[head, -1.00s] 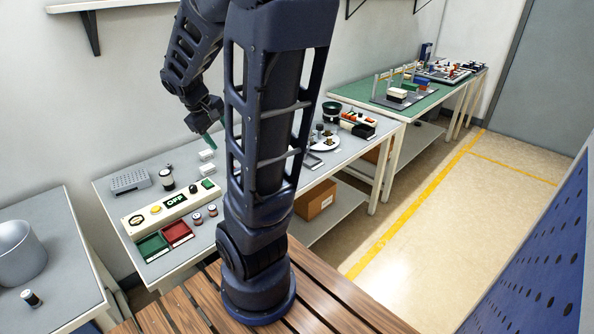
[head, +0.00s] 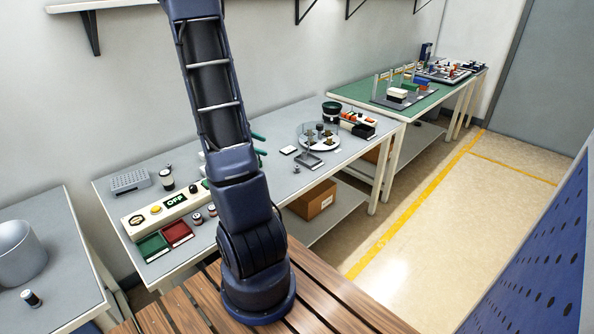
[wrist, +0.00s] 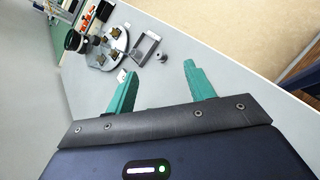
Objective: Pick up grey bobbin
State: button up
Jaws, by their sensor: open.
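A small grey piece, probably the grey bobbin (wrist: 162,57), stands on the grey table between my fingertips and the flat grey frame in the wrist view. In the head view a tiny grey piece (head: 297,169) shows near the table's front edge; it is too small to be sure that it is the bobbin. My gripper (wrist: 158,70) is open and empty, its two green fingers spread wide, with the grey piece beyond the gap between them. In the head view the green fingertips (head: 259,145) stick out to the right from behind my arm, which hides the rest of the gripper.
A round tray (head: 333,145) with several brass pieces stands beyond, next to a flat grey frame (head: 309,161) and a small white block (head: 289,150). A dark bowl (head: 331,112) stands at the back.

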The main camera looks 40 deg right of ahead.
aim_at(295, 167)
jog(key=d+f+n, duration=0.2)
jog(key=d+f, duration=0.1)
jog(key=f, duration=0.1)
jog(key=d+f+n+h, duration=0.1)
jog(key=d+f+n, duration=0.1)
jog(key=f, duration=0.3)
jog(key=w+d+f+n+h, duration=0.1)
jog(key=d+f+n, duration=0.1)
jog(key=d+f, duration=0.2)
jog(key=shift+d+f+n+t, duration=0.2)
jog(key=shift+f+n+t, duration=0.2)
jog(key=shift+f, duration=0.2)
jog(key=shift+h, duration=0.3)
jog(key=x, duration=0.5)
jog(key=shift+s+d+f, duration=0.15)
jog(key=shift+d+f, duration=0.05)
jog(key=shift+d, duration=0.15)
jog(key=shift+x, duration=2.55)
jog(key=shift+s+a+f, duration=0.1)
jog(key=shift+f, duration=0.1)
jog(key=shift+c, duration=0.2)
jog(key=c, duration=1)
